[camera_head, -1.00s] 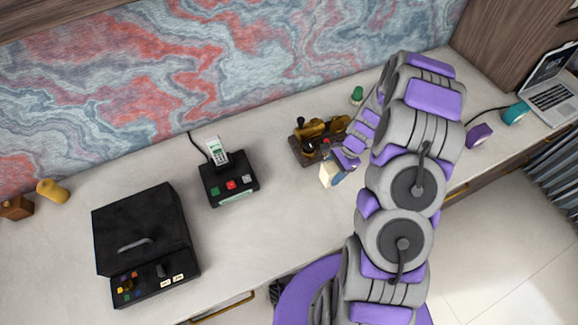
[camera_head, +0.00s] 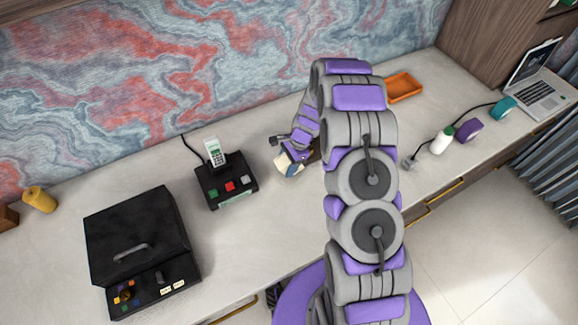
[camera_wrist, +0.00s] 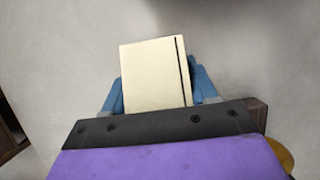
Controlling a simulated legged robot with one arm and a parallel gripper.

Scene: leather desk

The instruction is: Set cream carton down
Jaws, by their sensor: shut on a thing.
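The cream carton (camera_head: 287,168) is held in my gripper (camera_head: 296,161) over the desk (camera_head: 262,225), right of the black box with the card terminal. The wrist view shows the carton (camera_wrist: 153,72) as a pale cream block with a dark line near its right edge. The blue fingers of my gripper (camera_wrist: 158,92) are on both sides of it. The bare desk surface shows around the carton. I cannot tell whether its underside touches the desk. My arm hides part of the area to the right.
A black box with coloured buttons (camera_head: 226,186) carries a card terminal (camera_head: 214,153). A larger black case (camera_head: 138,235) stands at left. Desk in front of the carton is clear.

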